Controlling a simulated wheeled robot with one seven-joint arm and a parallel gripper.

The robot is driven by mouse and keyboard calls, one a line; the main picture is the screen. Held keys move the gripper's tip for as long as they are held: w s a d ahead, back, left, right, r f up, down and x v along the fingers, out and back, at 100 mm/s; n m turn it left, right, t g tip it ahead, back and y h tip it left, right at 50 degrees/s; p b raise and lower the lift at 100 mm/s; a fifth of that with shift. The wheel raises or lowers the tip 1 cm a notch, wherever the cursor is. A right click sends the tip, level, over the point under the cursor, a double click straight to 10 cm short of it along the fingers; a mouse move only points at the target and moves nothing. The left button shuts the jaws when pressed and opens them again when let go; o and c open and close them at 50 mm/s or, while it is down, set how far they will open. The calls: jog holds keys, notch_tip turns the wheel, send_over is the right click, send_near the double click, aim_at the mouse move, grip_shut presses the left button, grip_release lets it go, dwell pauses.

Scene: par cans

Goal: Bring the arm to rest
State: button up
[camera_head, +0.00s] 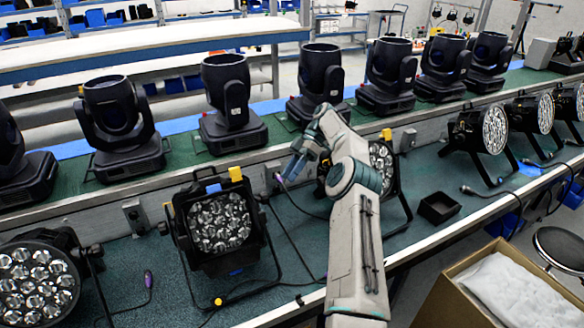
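My arm reaches up from the bottom middle over the green bench (130,265) and bends at the elbow. Its far end with my gripper (292,174) points down and left, in front of the bench's back wall, between two par cans. The fingers are small and partly hidden by the arm, so I cannot tell whether they are open or hold anything. A square par can (219,222) with yellow tabs stands to the left of the gripper. Another par can (382,165) stands to the right, partly hidden behind my forearm.
A round par can (38,283) stands at the left front; several more (493,130) stand at the right. Moving-head lights (232,105) line the raised shelf behind. A small black tray (439,207) lies right of my arm. A cardboard box (462,290) stands at the lower right. Cables cross the bench.

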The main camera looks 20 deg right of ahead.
dwell(0.5)
jog(key=s+a+r+m+h+b, duration=0.1)
jog(key=s+a+r+m+h, duration=0.15)
jog(key=a+r, duration=0.35)
jog(key=s+a+r+m+h+b, duration=0.15)
jog(key=a+r+h, duration=0.25)
jog(key=a, duration=0.5)
jog(key=s+a+r+m+t+h, duration=0.15)
jog(key=s+m, duration=0.25)
jog(key=s, duration=0.5)
jog(key=s+a+r+m+t+h, duration=0.1)
jog(key=s+a+m+t+h, duration=0.15)
jog(key=s, duration=0.65)
jog(key=s+f+m+t+b, duration=0.2)
jog(key=s+f+m, duration=0.3)
jog(key=s, duration=0.7)
jog(key=shift+s+d+f+t+y, duration=0.15)
jog(key=shift+s+f+t+y, duration=0.2)
jog(key=shift+t, duration=0.45)
